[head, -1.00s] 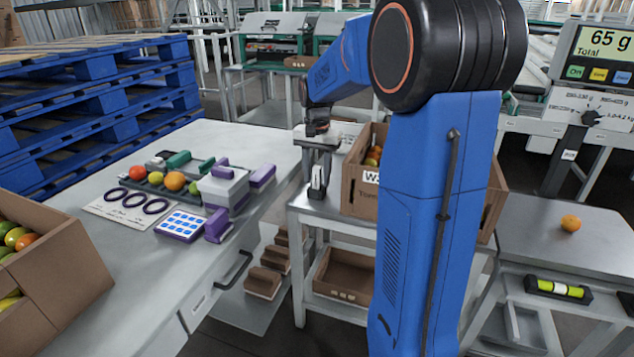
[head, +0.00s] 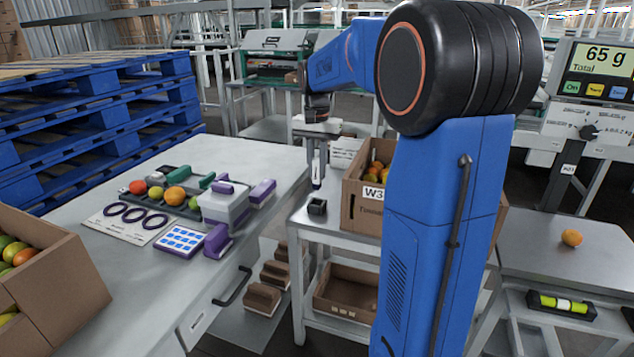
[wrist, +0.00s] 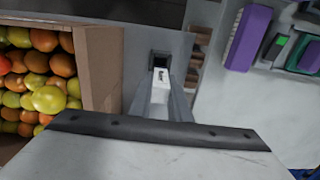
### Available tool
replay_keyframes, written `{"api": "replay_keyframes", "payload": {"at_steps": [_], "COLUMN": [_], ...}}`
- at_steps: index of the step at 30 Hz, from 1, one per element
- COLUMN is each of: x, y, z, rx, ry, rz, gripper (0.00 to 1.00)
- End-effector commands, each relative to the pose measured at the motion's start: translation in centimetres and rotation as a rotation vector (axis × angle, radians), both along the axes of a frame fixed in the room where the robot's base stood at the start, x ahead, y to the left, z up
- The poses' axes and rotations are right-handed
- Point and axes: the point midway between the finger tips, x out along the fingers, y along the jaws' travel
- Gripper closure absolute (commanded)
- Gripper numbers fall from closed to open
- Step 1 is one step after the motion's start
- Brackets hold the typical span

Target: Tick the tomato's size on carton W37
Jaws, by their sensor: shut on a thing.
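My gripper (head: 317,165) is shut on a white marker (head: 316,178), upright above a small black holder (head: 317,207) on the middle table. In the wrist view the white marker (wrist: 160,92) sits between the fingers, with the black holder (wrist: 158,60) beyond it. A brown carton (head: 362,213) full of tomatoes stands right of the gripper; its label reads "W3", the rest hidden behind my arm. The carton also shows in the wrist view (wrist: 102,70). A single orange tomato (head: 571,238) rests on the right-hand table, and the display (head: 606,62) reads 65 g.
The left bench (head: 170,290) holds a ring card (head: 128,222), a blue-and-white pad (head: 180,240), purple-and-grey items and several fruits. Another fruit carton (head: 60,270) stands at left. Blue pallets (head: 100,110) are behind. A lower shelf holds an open box (head: 345,292).

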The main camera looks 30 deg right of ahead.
Motion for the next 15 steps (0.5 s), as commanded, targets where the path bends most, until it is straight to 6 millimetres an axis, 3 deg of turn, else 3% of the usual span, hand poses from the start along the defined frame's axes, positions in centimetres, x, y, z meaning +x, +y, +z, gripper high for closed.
{"api": "replay_keyframes", "payload": {"at_steps": [6,15], "x": [0.1,0.1], "y": [0.0,0.0], "z": [2.4,3.8], "rx": [-0.001,-0.001], "ry": [-0.002,-0.002], "rz": [0.0,0.0], "gripper": [1.0,1.0]}}
